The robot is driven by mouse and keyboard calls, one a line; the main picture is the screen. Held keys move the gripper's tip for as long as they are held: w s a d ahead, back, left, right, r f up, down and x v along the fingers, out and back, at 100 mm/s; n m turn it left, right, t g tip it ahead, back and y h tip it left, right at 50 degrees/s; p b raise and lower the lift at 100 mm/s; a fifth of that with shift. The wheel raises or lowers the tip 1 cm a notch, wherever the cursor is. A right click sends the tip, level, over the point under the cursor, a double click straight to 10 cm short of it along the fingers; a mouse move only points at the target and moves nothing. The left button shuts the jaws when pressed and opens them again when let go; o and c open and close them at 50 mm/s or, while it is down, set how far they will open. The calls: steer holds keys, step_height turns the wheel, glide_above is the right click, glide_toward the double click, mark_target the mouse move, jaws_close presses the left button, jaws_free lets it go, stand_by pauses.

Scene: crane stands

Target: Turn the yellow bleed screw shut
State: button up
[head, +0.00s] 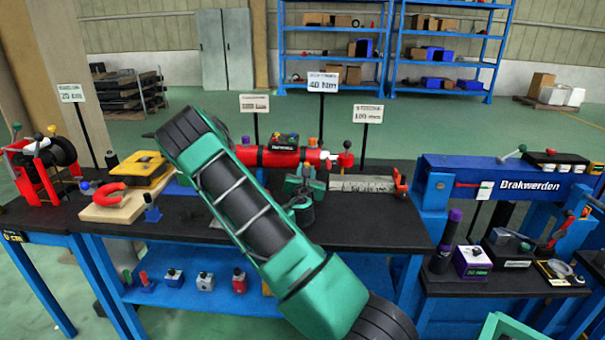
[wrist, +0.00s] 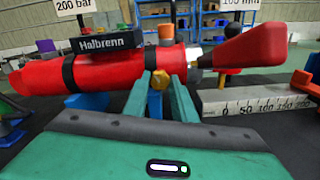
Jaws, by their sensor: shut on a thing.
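A red cylinder pump marked Halbrenn (wrist: 110,68) lies across the wrist view, with black bands and a red lever handle (wrist: 250,47) on its right. It also lies on the dark bench in the head view (head: 255,157). In the head view my gripper (head: 304,178) is in front of the pump, and the screw is hidden.
An orange cap (wrist: 166,33) stands on top of the pump. A steel ruler (wrist: 265,103) lies to the right. A red horseshoe (head: 108,195) on a board and a yellow block (head: 142,165) are at left. Signs stand behind the pump.

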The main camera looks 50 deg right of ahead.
steer(key=m, duration=0.6)
steer(key=shift+w, duration=0.1)
stand_by(0.6)
steer(key=o, duration=1)
steer(key=shift+o, duration=0.2)
